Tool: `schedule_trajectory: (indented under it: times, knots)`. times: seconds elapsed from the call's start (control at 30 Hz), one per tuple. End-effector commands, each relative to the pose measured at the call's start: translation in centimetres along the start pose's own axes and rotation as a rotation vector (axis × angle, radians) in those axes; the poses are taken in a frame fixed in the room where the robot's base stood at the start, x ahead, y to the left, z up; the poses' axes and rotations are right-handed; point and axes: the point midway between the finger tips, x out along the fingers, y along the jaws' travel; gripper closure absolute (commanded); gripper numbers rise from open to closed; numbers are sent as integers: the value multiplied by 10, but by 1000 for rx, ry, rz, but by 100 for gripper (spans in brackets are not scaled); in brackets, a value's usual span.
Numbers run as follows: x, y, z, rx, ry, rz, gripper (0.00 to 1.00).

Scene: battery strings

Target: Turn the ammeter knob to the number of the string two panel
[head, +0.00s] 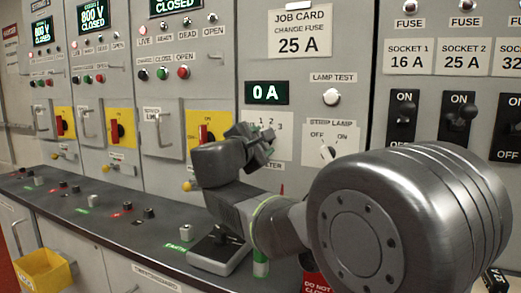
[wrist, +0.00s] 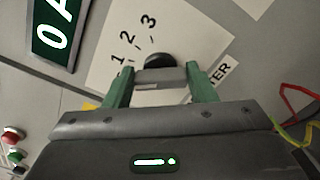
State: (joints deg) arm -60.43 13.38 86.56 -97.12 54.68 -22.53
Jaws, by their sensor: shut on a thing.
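The ammeter panel is a pale plate (wrist: 105,65) marked 1, 2 and 3, with part of the word AMMETER showing as "TER". Its dark round knob (wrist: 158,61) has a grey bar across its front. My gripper (wrist: 160,82) is shut on the knob, its two green fingers at either side of the bar. In the head view my gripper (head: 262,140) covers the knob and part of the plate (head: 278,119). Which number the knob points to cannot be made out. The ammeter display (head: 266,93) reads 0 A.
A strip lamp switch (head: 327,152) and white lamp test button (head: 332,97) are just right of my gripper. String panels with yellow-backed red switches (head: 205,133) stand left. A dark ledge (head: 120,225) with small knobs runs below. A job card (head: 300,32) reads 25 A.

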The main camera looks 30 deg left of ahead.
Motion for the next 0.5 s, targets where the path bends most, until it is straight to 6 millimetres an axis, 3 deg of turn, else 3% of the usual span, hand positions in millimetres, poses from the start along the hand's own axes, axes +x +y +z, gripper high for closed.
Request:
schedule_trajectory:
  times: [0.5]
  knots:
    - [0,-8,-4,479,0,1,72]
